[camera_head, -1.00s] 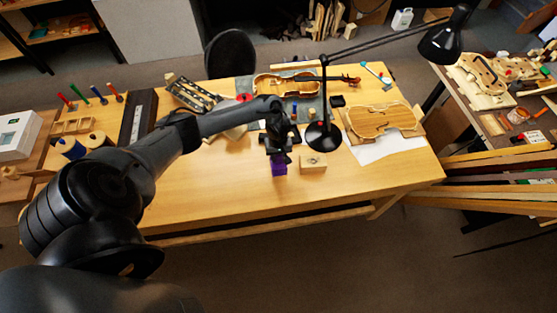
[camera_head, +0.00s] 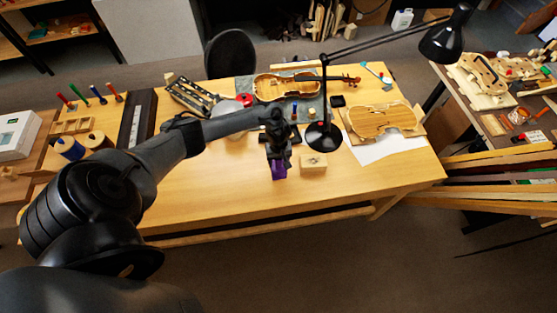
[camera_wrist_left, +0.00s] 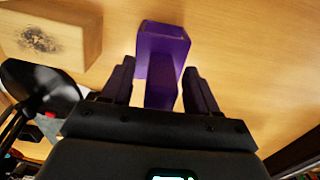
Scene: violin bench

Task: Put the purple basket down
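The purple basket (camera_head: 279,171) is a small purple box near the middle of the bench, just left of a small wooden block. My left gripper (camera_head: 278,158) reaches down to it from above. The basket is slightly tilted in the head view. I cannot tell whether its underside touches the bench. My right gripper is not in view.
The wooden block (camera_head: 313,163) stands close to the basket's right; it also shows in the wrist view (camera_wrist_left: 52,35). A black lamp base (camera_head: 322,137) stands behind it. A violin body (camera_head: 380,121) lies further right. The bench's front part (camera_head: 220,205) is clear.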

